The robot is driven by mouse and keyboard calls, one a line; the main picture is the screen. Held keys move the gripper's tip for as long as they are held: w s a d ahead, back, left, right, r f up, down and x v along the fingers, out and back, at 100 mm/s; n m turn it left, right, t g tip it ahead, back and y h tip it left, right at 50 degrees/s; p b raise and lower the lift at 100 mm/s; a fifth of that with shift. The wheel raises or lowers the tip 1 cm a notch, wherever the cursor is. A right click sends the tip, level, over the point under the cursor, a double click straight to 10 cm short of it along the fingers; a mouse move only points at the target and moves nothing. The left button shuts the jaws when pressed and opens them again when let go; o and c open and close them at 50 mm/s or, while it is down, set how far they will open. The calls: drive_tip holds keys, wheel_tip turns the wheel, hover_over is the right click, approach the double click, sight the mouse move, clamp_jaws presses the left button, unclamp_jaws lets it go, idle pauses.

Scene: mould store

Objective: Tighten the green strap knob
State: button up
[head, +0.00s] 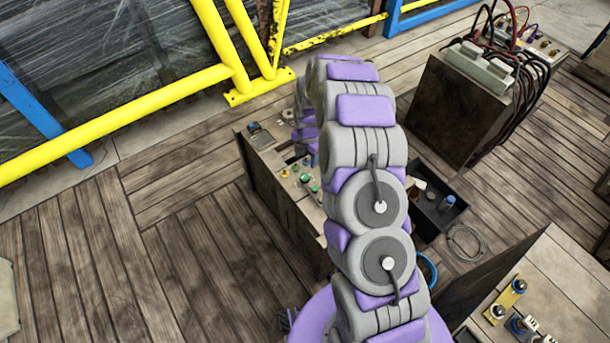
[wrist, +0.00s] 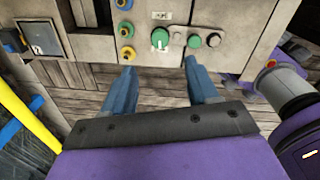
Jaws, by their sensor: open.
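A green knob (wrist: 159,38) with a pale pointer mark sits on a light panel in the wrist view, below a small label plate. A smaller green round part (wrist: 194,41) is to its right; I cannot tell for certain which is the strap knob. Green parts also show on the bench top in the head view (head: 302,178). My gripper (wrist: 159,70) is open and empty, its two blue fingers apart and pointing at the panel below the larger green knob. No contact with the knob shows. In the head view my arm hides part of the bench.
A dark tray (head: 440,212), a cabinet with cables (head: 460,110) and a yellow rail (head: 115,123) stand around. Plank floor at left is clear.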

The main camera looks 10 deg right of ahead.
sight(305, 176)
drive_tip(key=f, duration=0.4)
drive_tip(key=f+b, duration=0.1)
drive_tip(key=f, duration=0.2)
drive_tip(key=f+b, duration=0.1)
drive_tip(key=f, duration=0.3)
drive_tip(key=shift+w+a+f, duration=0.2)
drive_tip(key=shift+w+f, duration=0.05)
drive_tip(key=shift+f, duration=0.05)
drive_tip(key=c, duration=1)
